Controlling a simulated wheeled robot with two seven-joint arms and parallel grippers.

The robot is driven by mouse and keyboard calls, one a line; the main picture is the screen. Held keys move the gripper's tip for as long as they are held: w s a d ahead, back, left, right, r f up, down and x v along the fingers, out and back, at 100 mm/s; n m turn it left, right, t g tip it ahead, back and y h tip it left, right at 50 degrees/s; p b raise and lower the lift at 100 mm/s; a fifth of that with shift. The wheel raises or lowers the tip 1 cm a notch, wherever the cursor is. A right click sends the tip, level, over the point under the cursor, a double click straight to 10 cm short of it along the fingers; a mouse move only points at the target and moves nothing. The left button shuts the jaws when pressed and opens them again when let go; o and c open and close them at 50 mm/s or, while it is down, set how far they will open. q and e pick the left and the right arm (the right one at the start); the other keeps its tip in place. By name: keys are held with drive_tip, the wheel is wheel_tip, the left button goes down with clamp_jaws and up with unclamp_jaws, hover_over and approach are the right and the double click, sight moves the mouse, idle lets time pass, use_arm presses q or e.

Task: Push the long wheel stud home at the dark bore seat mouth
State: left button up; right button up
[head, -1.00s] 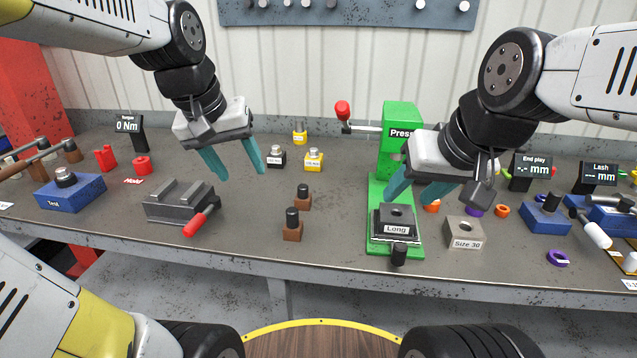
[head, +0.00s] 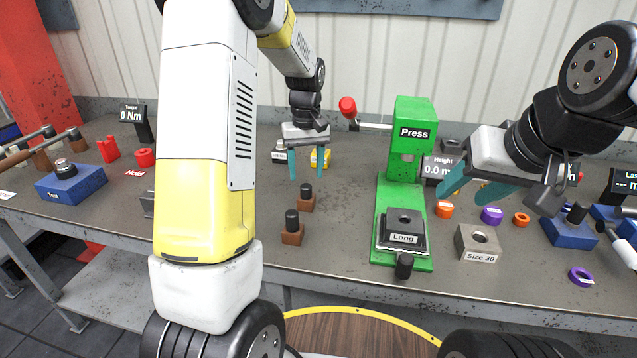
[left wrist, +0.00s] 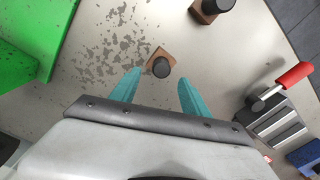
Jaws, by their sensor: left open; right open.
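Two dark studs stand upright in brown blocks, a rear one (head: 306,191) and a front one (head: 292,217); I cannot tell which is the long one. Both show in the left wrist view, the rear (left wrist: 161,67) between the fingertips, the front (left wrist: 211,5) at the top edge. My left gripper (head: 307,173) is open and empty above the rear stud. A grey block labelled Long (head: 404,238), with a dark bore on top, sits on the green press (head: 388,200). My right gripper (head: 463,196) is open and empty, right of the press column and above the bench.
A Size 30 block (head: 478,243) stands right of the press, with orange and purple rings behind it. My left arm hides much of the grey vise, which shows in the left wrist view (left wrist: 278,122). The bench between the studs and the press is clear.

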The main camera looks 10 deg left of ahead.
sight(306, 185)
use_arm(q)
drive_tip(key=f, duration=0.5)
drive_tip(key=shift+s, duration=0.2)
drive_tip(key=shift+r, duration=0.1)
clamp_jaws()
